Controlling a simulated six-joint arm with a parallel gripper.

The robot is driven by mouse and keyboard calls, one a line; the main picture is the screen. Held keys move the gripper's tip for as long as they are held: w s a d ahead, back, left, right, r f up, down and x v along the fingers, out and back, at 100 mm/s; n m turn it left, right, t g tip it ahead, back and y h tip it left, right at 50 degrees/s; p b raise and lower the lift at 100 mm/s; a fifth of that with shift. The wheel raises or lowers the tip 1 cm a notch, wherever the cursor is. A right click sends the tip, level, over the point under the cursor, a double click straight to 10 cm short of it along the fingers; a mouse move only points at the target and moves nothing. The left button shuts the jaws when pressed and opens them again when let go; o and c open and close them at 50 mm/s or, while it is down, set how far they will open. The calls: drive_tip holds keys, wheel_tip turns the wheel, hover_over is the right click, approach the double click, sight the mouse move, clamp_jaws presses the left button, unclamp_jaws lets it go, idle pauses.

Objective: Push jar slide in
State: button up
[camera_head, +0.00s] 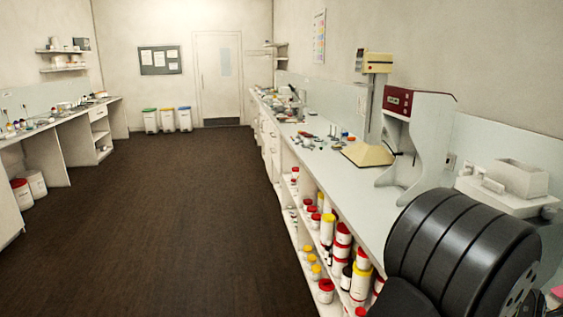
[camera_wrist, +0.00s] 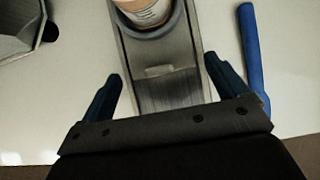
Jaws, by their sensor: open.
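In the wrist view, the jar slide (camera_wrist: 160,90) is a grey metal track running up the picture, with a small raised tab across it. A jar (camera_wrist: 146,12) with a pale printed label sits in a rounded holder at the slide's far end; the top edge of the picture cuts it off. My gripper (camera_wrist: 162,68) is open, its blue fingers apart on either side of the slide, with nothing held between them. Whether the fingers touch the slide cannot be told. In the head view, a white machine with a red panel (camera_head: 398,100) stands on the right counter; the gripper is not visible there.
A blue rod (camera_wrist: 252,55) lies right of the slide in the wrist view, close to the right finger. A grey angular object (camera_wrist: 20,28) is at upper left. In the head view, shelves of lidded jars (camera_head: 327,229) run under the counter (camera_head: 345,195). The floor (camera_head: 170,220) is clear.

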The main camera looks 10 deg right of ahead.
drive_tip(key=shift+a+v, duration=0.25)
drive_tip(key=shift+v, duration=2.25)
drive_tip(key=shift+f, duration=0.15)
drive_tip(key=x, duration=0.6)
drive_tip(key=shift+d, duration=0.35)
drive_tip(key=shift+a, duration=0.5)
